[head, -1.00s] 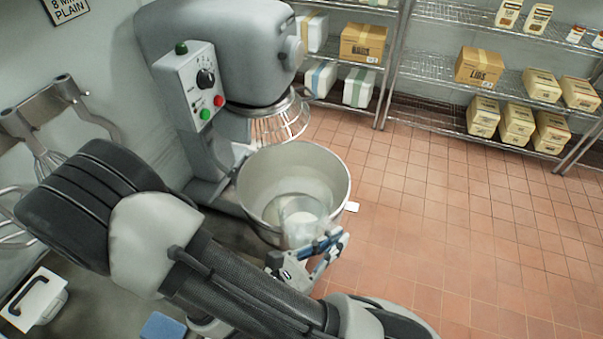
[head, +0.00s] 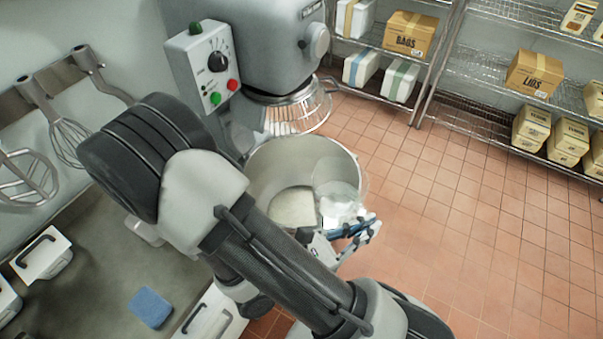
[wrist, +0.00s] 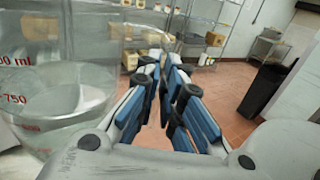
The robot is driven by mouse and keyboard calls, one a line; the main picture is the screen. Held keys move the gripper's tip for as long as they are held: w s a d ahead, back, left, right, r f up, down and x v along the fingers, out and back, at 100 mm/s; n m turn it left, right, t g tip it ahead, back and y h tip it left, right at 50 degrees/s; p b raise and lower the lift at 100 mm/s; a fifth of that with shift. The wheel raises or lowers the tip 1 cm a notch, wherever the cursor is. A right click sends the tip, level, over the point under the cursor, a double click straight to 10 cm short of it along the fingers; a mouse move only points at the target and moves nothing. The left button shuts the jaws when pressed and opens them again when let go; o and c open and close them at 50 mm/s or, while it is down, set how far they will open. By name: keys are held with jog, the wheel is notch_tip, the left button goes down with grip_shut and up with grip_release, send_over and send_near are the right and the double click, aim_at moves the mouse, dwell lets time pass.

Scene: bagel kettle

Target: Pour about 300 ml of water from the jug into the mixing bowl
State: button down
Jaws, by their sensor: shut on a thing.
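The steel mixing bowl (head: 268,172) stands below the mixer head, with a pale whitish mass (head: 293,207) at its bottom. The clear jug (head: 336,180) is over the right side of the bowl's mouth. In the wrist view the jug (wrist: 62,95) fills the left side, with red volume marks such as 750. My gripper (head: 362,228) is at the bowl's front right rim and is shut on the jug; its blue-padded fingers also show in the wrist view (wrist: 165,82). The grip point, the jug's water level and its exact tilt are unclear.
The grey mixer (head: 262,45) with its wire guard (head: 298,112) stands behind the bowl. A counter with a blue sponge (head: 150,307) is at the lower left. Whisks (head: 68,140) hang on the wall. Wire shelves with boxes (head: 410,33) stand behind; the tiled floor at right is clear.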

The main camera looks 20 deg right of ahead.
aim_at(347, 208)
jog(key=shift+w+r+n, duration=0.45)
jog(key=shift+r+n, duration=0.25)
jog(key=shift+n, duration=0.1)
jog(key=w+r+n, duration=0.3)
jog(key=shift+w+a+n, duration=0.1)
jog(key=shift+a+n, duration=0.15)
jog(key=shift+n, duration=0.15)
jog(key=shift+w+a+r+n+p, duration=0.1)
jog(key=shift+w+r+n+p, duration=0.1)
jog(key=shift+w+n+p, duration=0.25)
jog(key=shift+w+a+r+n+p, duration=0.1)
jog(key=shift+w+r+n+p, duration=0.1)
jog(key=shift+w+n+p, duration=0.25)
jog(key=shift+w+r+n+p, duration=0.7)
jog(key=shift+w+r+p, duration=0.1)
jog(key=shift+r+p, duration=0.3)
jog(key=shift+w+r, duration=0.1)
jog(key=shift+w+a+r+n+p, duration=0.15)
jog(key=shift+w+r+n+p, duration=0.15)
jog(key=shift+w+n+p, duration=0.55)
jog(key=shift+w+a+f+n+b, duration=0.1)
jog(key=shift+w+f+n+b, duration=0.15)
jog(key=shift+n, duration=0.3)
jog(key=shift+w+a+f+n+b, duration=0.1)
jog(key=shift+f+n, duration=0.15)
jog(key=shift+n, duration=0.25)
dwell(0.9)
jog(key=shift+w+n, duration=0.3)
dwell(0.8)
